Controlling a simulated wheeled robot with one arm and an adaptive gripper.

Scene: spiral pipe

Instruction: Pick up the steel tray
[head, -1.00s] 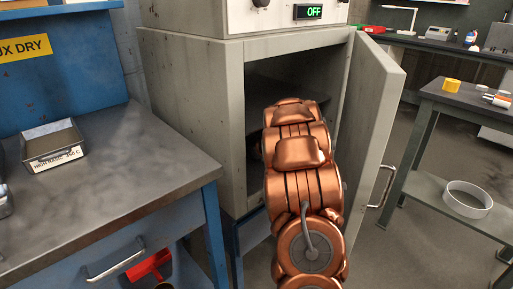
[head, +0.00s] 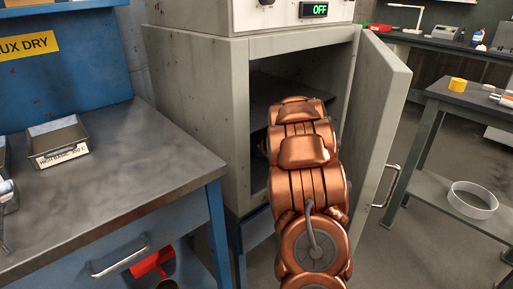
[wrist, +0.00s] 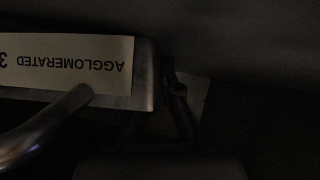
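In the wrist view, a metal tray (wrist: 146,88) with a pale label (wrist: 65,68) reading "AGGLOMERATED 3…" upside down is close at the left. My gripper (wrist: 176,88) is right beside the tray's end wall, partly in deep shadow. Whether its fingers are closed on that wall cannot be made out. In the head view my copper arm reaches into the open oven cabinet (head: 200,110) and hides my gripper and that tray. Another steel tray (head: 58,139), labelled "HIGH BASIC 350 C", sits on the left workbench (head: 120,190).
The oven door (head: 375,130) stands open close to the right of my arm, with a handle (head: 388,187). The oven wall is close on the left. A dark shelf (head: 270,95) shows inside.

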